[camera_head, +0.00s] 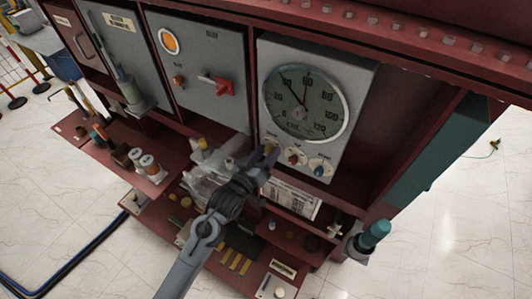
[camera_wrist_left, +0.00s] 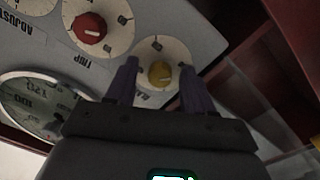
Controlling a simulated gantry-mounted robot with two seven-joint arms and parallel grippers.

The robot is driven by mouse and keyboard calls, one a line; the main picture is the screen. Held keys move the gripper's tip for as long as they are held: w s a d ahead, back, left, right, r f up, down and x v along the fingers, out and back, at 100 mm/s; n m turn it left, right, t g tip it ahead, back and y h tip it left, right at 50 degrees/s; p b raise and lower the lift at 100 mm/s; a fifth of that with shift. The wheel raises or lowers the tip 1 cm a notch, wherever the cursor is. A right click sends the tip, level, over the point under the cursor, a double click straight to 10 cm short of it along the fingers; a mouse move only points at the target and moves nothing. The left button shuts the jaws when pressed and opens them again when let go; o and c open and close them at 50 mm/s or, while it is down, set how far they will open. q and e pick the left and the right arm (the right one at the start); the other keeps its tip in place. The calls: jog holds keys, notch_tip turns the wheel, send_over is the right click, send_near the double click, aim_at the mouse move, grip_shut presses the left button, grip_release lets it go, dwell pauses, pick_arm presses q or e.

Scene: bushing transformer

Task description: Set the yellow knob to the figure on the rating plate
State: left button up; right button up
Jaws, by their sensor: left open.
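The yellow knob (camera_wrist_left: 160,73) sits on a round white dial at the lower edge of the grey gauge panel (camera_head: 360,78). My left gripper (camera_wrist_left: 158,76) is open, with one purple-grey finger on each side of the knob and a gap to it. The knob has a pale pointer line; its scale figures are too small to read. In the head view my left gripper (camera_head: 268,155) is at the panel's lower left and largely hides this knob. A white printed plate (camera_head: 290,202), possibly the rating plate, lies below the panel; its text is unreadable. My right gripper is not in view.
A red knob (camera_head: 293,158) and a blue knob (camera_head: 319,167) are to the right of the yellow one, under a large round gauge (camera_head: 305,103). A red switch handle (camera_head: 217,86) is on the middle panel. Clear plastic items (camera_head: 207,170) crowd the shelf beside my arm.

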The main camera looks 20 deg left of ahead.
pick_arm(q)
grip_shut()
dwell(0.3)
jog(key=shift+r+m+p, duration=0.15)
jog(key=shift+m+p, duration=0.7)
jog(key=shift+m, duration=0.15)
jog(key=shift+m+p, duration=0.75)
jog(key=shift+m, duration=0.45)
jog(key=m+p, duration=0.1)
jog(key=m, duration=0.2)
jog(key=shift+p, duration=0.35)
jog(key=shift+m, duration=0.6)
